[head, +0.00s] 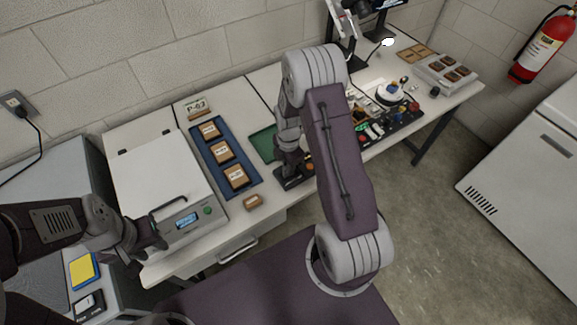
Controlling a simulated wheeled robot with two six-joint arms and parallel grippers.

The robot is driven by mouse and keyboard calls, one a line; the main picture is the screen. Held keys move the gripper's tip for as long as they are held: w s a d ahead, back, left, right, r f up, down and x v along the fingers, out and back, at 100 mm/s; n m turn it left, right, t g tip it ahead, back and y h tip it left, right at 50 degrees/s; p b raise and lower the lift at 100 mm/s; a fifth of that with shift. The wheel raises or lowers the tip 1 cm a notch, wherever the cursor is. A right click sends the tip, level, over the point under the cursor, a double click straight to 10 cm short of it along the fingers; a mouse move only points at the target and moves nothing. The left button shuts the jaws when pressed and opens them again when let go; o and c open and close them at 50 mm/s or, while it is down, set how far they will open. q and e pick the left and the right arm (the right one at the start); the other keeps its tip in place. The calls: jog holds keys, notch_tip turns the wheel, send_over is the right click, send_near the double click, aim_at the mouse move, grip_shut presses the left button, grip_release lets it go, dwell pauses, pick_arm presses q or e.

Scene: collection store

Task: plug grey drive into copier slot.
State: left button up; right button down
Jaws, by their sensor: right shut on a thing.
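My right gripper (287,170) points down at the left end of a long black device (402,122), which looks like the copier. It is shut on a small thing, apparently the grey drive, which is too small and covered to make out. I cannot tell whether that thing touches a slot. My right arm hides the middle of the device. Several small coloured pieces show on its right part. My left gripper (158,238) is at the front left corner of a white box with a dark handle and small display (187,221); its finger opening is unclear.
A blue tray (207,160) holds 3 labelled brown boxes, and a small brown block (252,202) lies in front. A green mat (264,143) lies beside my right gripper. A white tray (445,73) stands far right. A fire extinguisher (542,46) hangs on the wall.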

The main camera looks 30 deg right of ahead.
jog(key=shift+f+b, duration=0.3)
jog(key=shift+f, duration=0.2)
jog(key=c, duration=1.7)
grip_release()
notch_tip(320, 180, up, 11)
jog(key=p, duration=0.9)
jog(key=shift+r+p, duration=0.1)
jog(key=shift+p, duration=0.3)
